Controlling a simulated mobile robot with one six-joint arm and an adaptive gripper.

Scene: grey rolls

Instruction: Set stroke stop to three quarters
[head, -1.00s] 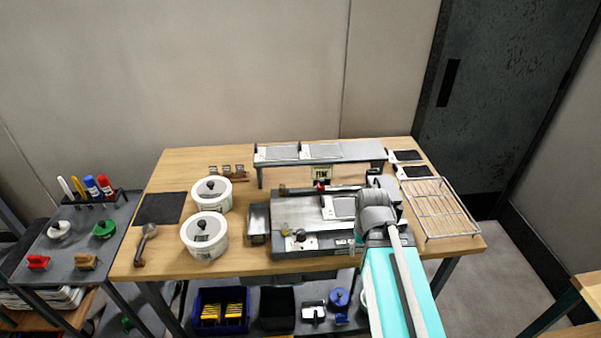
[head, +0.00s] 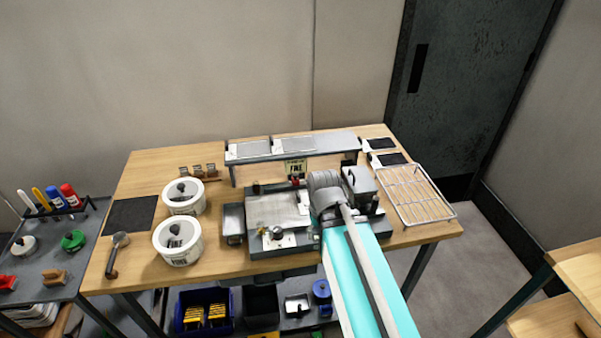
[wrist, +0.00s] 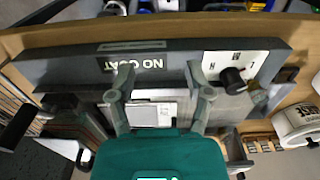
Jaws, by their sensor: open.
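The coating machine (head: 275,210) stands on the wooden table. A white plate with a black knob (head: 278,232) sits at its front left. In the wrist view this dial knob (wrist: 232,78) shows on a white plate (wrist: 245,65) with printed marks, too small to read surely. A black "NO COAT" label (wrist: 137,64) appears upside down on the machine's front strip. My gripper (wrist: 161,72) is open and empty, its two fingers spread over the machine, with the knob to the right of the right finger. In the head view my arm hides the gripper.
Two white tubs (head: 177,241) stand left of the machine. A raised grey shelf (head: 290,147) runs behind it. A wire rack (head: 412,195) lies to the right. A scoop (head: 116,252) and dark mat (head: 130,214) lie at the far left.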

